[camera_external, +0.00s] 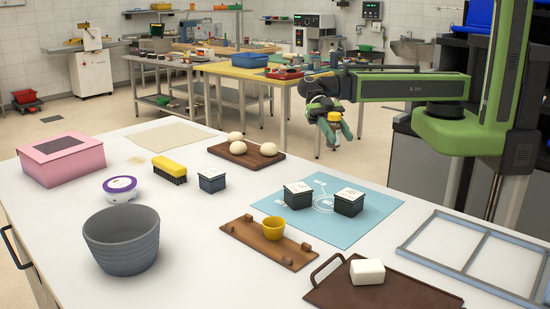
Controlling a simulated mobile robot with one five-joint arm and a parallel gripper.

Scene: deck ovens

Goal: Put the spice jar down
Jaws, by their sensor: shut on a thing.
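My gripper (335,132) hangs at the end of my green and dark grey arm, with its green fingers pointing down. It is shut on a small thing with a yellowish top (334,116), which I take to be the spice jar. The fingers hide most of it, so its shape and label cannot be made out. In the picture it shows above the far edge of the white table (190,215), apart from the things on it.
A blue mat (382,221) bears two dark boxes with white tops (298,194) (349,201). Nearby are a wooden rack with a yellow cup (273,228), a dough board (220,149), a brown tray (418,292), a grey bowl (122,243) and a pink box (62,162).

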